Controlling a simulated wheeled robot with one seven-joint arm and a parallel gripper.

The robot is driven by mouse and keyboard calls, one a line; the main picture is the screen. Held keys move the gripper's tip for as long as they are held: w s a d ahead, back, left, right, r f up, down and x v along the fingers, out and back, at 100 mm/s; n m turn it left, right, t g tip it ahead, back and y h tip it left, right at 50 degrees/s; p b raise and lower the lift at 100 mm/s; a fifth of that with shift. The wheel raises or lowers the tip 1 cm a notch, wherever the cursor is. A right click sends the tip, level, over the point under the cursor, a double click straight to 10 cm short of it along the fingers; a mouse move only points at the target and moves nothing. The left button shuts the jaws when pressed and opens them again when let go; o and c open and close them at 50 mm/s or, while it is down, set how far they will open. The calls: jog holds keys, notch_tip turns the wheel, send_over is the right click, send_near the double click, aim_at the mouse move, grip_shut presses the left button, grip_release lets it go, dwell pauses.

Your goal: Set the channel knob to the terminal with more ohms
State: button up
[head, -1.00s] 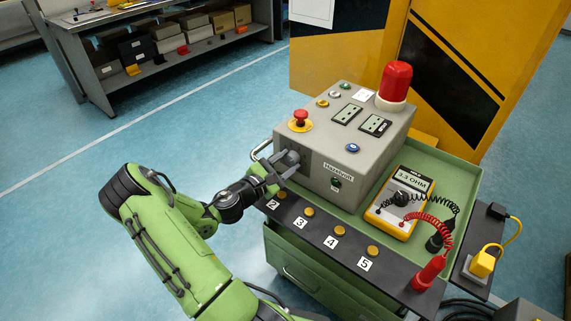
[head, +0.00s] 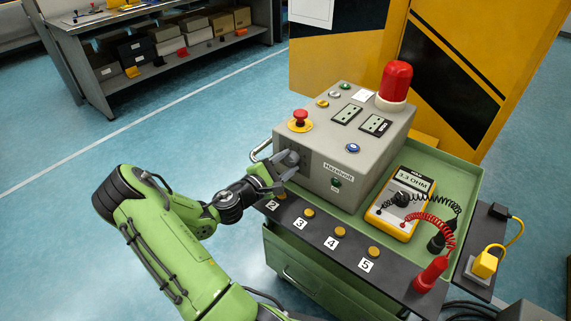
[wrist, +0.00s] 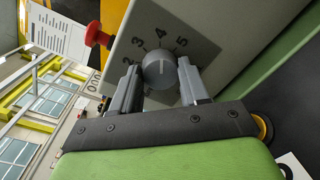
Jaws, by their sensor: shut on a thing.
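The grey channel knob (wrist: 160,69) is on the dark dial plate of the grey control box (head: 345,165). Numbers 2 to 5 show around it in the wrist view; its exact pointing is hard to tell. My gripper (wrist: 160,80) is shut on the knob, one finger on each side. In the head view my gripper (head: 281,172) hides part of the knob. Brass terminals labelled 2, 3, 4 (head: 340,231) and 5 (head: 374,252) line the black strip. The yellow meter (head: 400,203) reads 3.3 OHM.
The red probe (head: 430,272) and black probe (head: 441,238) stand right of the terminals on coiled leads. A red emergency button (head: 300,118) and red beacon (head: 395,82) top the box. The green cart (head: 460,180) carries everything. Open floor lies left.

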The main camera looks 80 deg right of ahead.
jog(key=o, duration=1.1)
jog(key=shift+c, duration=0.2)
jog(key=p+v, duration=0.2)
jog(key=v, duration=1.3)
jog(key=shift+w+a+p, duration=0.2)
jog(key=shift+a+p, duration=0.15)
jog(key=shift+a, duration=0.05)
